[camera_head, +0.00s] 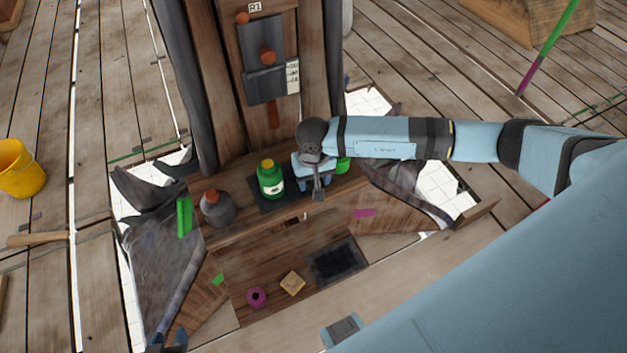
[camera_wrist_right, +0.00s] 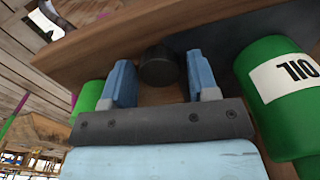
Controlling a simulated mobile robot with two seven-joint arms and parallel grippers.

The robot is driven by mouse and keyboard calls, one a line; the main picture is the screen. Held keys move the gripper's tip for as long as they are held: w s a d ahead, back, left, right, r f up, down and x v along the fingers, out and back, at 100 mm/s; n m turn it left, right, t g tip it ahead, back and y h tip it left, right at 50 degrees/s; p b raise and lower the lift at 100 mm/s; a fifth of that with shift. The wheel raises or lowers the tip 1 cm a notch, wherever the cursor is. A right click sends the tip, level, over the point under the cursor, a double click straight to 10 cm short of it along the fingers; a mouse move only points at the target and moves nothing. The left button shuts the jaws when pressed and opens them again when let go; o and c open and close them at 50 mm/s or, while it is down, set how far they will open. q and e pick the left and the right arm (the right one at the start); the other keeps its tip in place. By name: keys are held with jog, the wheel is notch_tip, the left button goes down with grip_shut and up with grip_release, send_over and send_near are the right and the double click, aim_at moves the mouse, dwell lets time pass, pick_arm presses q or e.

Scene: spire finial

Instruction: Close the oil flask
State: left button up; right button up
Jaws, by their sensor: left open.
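The green oil flask (camera_head: 271,184) stands upright on a dark mat on the wooden shelf, with yellow showing at its top. It appears large at the right of the right wrist view (camera_wrist_right: 288,95), labelled OIL. My right gripper (camera_head: 313,168) is just right of the flask, pointing down. In the wrist view its two blue fingers (camera_wrist_right: 160,82) are spread on either side of a small black round piece (camera_wrist_right: 158,66), possibly the cap; I cannot tell if they touch it. My left gripper (camera_head: 168,341) is open and empty at the bottom left, far from the flask.
A grey bottle with a reddish top (camera_head: 217,207) stands left of the flask. A green object (camera_head: 343,165) is right of my right gripper. A purple ring (camera_head: 256,297), a tan block (camera_head: 292,283) and a dark pad (camera_head: 335,262) lie on the lower board.

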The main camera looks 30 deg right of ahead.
jog(key=c, duration=0.6)
jog(key=shift+r, duration=0.2)
notch_tip(320, 180, up, 20)
jog(key=b, duration=0.1)
jog(key=shift+f, duration=0.15)
